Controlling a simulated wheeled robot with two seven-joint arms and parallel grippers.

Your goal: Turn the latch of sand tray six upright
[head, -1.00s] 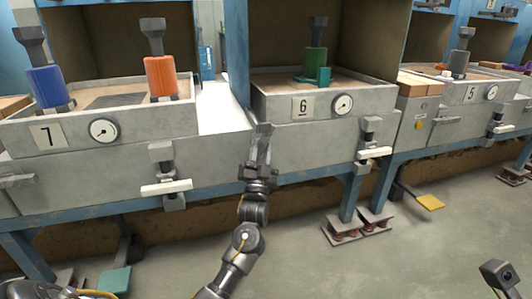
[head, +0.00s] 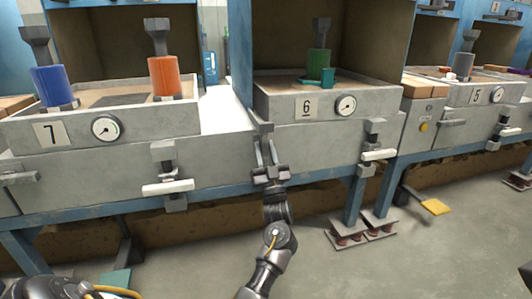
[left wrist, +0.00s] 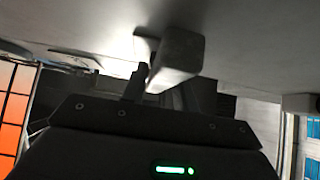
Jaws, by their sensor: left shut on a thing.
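Sand tray six (head: 285,108) is the grey box in the middle of the head view, with a "6" plate and a dial. My left gripper (head: 266,143) is at the left end of its front, shut on a latch handle. In the left wrist view, the pale grey, block-like handle (left wrist: 180,55) shows at the fingers. My gripper hides most of this latch in the head view, so I cannot tell its exact angle. A latch at the right end of tray six has its white handle (head: 380,155) lying level. My right gripper is not in view.
Tray seven (head: 100,160), at the left, has a latch with a level white handle (head: 168,187). Tray five (head: 485,88) stands at the right. A blue frame rail (head: 220,193) runs below the trays. A yellow pedal (head: 435,207) sits low at the right, with clear floor around it.

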